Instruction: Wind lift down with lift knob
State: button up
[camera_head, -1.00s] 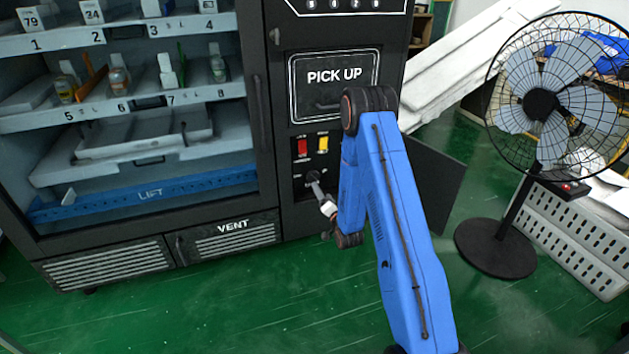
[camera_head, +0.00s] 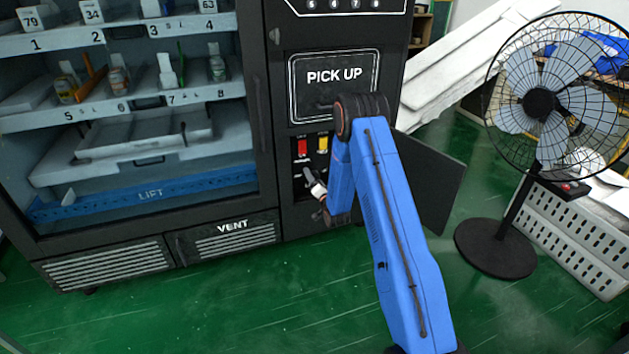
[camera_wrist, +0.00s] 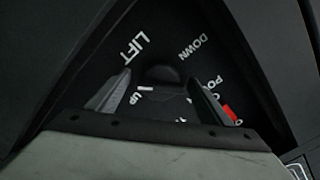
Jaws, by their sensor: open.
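The dark, rounded lift knob (camera_wrist: 160,74) sits on a black panel in the wrist view, with the words LIFT, UP and DOWN around it. My gripper (camera_wrist: 157,88) is open, with one fingertip on each side below the knob's outline; I cannot tell whether they touch it. In the head view my gripper (camera_head: 308,176) is at the lower control panel, below the red and yellow switches, and hides the knob. The blue lift (camera_head: 150,194) is low inside the vending machine, under the bottom shelf, with a white tray above it.
A red switch (camera_head: 302,147) and a yellow switch (camera_head: 323,143) sit just above my gripper. An open dark door (camera_head: 430,185) stands right of my arm. A fan (camera_head: 540,105) stands farther right. The green floor in front is clear.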

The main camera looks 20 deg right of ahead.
jog(key=c, duration=1)
jog(key=shift+n, duration=0.3)
jog(key=n, duration=0.3)
jog(key=shift+n, duration=0.3)
jog(key=n, duration=0.4)
jog(key=shift+n, duration=0.3)
jog(key=n, duration=0.4)
jog(key=shift+n, duration=2.5)
